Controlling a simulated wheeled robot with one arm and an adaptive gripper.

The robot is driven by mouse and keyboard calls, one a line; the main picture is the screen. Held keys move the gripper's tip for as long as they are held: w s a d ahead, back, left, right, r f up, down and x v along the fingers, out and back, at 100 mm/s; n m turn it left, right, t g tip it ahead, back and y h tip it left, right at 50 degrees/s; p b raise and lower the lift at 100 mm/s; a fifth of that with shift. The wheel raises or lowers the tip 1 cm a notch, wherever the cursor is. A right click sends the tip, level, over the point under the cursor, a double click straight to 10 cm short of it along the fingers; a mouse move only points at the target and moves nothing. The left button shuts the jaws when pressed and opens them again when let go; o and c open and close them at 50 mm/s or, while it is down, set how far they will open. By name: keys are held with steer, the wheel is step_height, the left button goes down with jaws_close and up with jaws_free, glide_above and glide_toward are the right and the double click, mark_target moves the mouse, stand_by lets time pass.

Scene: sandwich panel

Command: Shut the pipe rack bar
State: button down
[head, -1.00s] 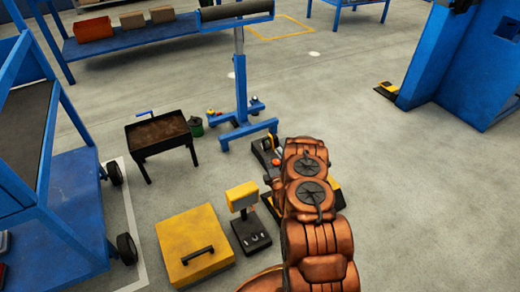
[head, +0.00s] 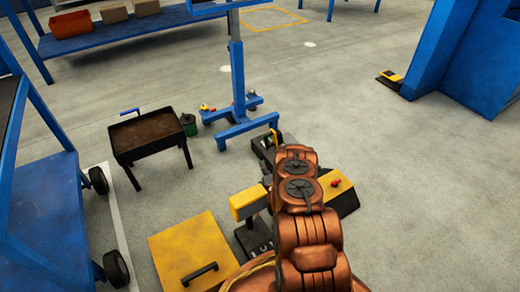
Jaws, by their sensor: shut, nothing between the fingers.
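I cannot make out a pipe rack bar with certainty in the head view. A blue stand (head: 237,80) with a horizontal blue top piece, cut by the upper edge, stands at the upper middle. My copper-coloured arm reaches up from the bottom edge, right of centre. Its end points away from the camera, and my gripper is not visible, hidden behind the arm or out of frame.
A black tray table (head: 150,138), a yellow box (head: 190,250) with a black handle and a yellow-headed unit (head: 248,201) stand left of my arm. A blue wheeled cart (head: 45,200) is at far left. A blue structure (head: 465,55) stands upper right.

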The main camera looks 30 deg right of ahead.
mark_target(273, 140)
steer(key=w+d+b, duration=0.7)
steer(key=w, duration=0.2)
steer(key=shift+w+r+b, duration=0.25)
steer(key=shift+w+b, duration=0.05)
steer(key=shift+r, duration=0.1)
stand_by(0.4)
